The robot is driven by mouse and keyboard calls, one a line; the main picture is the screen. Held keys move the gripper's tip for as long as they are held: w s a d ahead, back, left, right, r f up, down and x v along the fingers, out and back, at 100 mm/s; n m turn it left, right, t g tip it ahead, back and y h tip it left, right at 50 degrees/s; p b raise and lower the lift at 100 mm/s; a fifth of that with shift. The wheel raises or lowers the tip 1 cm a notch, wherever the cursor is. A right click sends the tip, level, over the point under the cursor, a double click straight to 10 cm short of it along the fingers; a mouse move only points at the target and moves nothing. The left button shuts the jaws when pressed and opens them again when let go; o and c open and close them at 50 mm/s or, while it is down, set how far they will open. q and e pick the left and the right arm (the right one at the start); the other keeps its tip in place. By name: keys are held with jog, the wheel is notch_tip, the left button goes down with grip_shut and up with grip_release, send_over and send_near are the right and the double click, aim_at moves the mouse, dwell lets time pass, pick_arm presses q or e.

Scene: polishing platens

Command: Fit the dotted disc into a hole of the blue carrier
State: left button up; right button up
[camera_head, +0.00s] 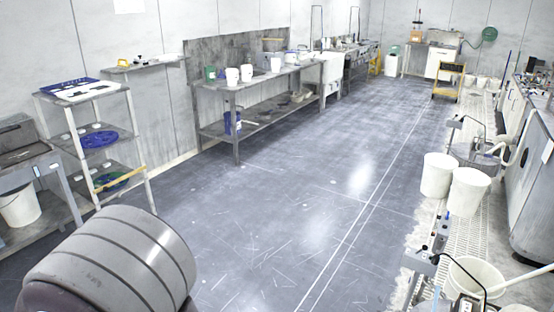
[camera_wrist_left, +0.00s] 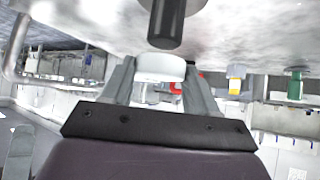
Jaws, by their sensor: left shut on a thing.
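In the left wrist view my left gripper (camera_wrist_left: 159,72) is shut on a white round piece (camera_wrist_left: 160,66), with a paler, clear-looking part below it between the fingers. I see no dots on the piece and cannot tell whether it is the dotted disc. A dark cylinder (camera_wrist_left: 168,22) is just above it in the picture; I cannot tell whether they touch. In the head view a blue round plate (camera_head: 98,139) lies on the middle shelf of the rack at left; whether it is the blue carrier or has holes is too small to tell. My right gripper is out of view.
The metal rack (camera_head: 127,132) also holds a greenish disc (camera_head: 112,181) low down. A long bench (camera_head: 240,84) with white tubs stands along the wall. White buckets (camera_head: 437,174) line the right side. The floor (camera_head: 290,215) between is clear.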

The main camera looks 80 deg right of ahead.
pick_arm(q)
jog(key=shift+r+p, duration=2.25)
jog(key=shift+r, duration=0.4)
jog(key=shift+f, duration=0.1)
